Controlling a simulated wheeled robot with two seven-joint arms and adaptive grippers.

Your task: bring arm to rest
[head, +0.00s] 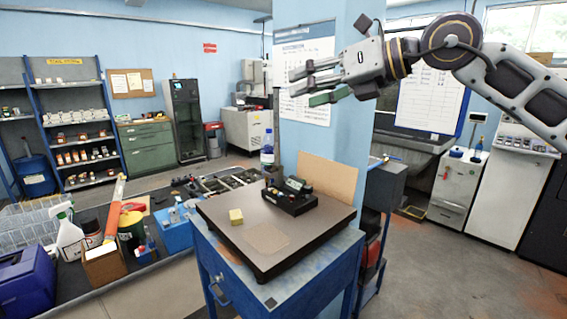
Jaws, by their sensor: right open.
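My right arm reaches in from the right edge at the upper right. My right gripper (314,83) is held high above the blue bench, its fingers pointing left. Its fingers are apart and nothing shows between them. It is clear of everything on the bench below. My left gripper does not show in the head view.
A blue bench with a dark top plate (322,226) stands below the gripper. A yellow block (236,217) and a black tray of parts (290,198) sit on it. A blue pillar (336,142) stands behind. A cluttered table is at left; open floor lies at right.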

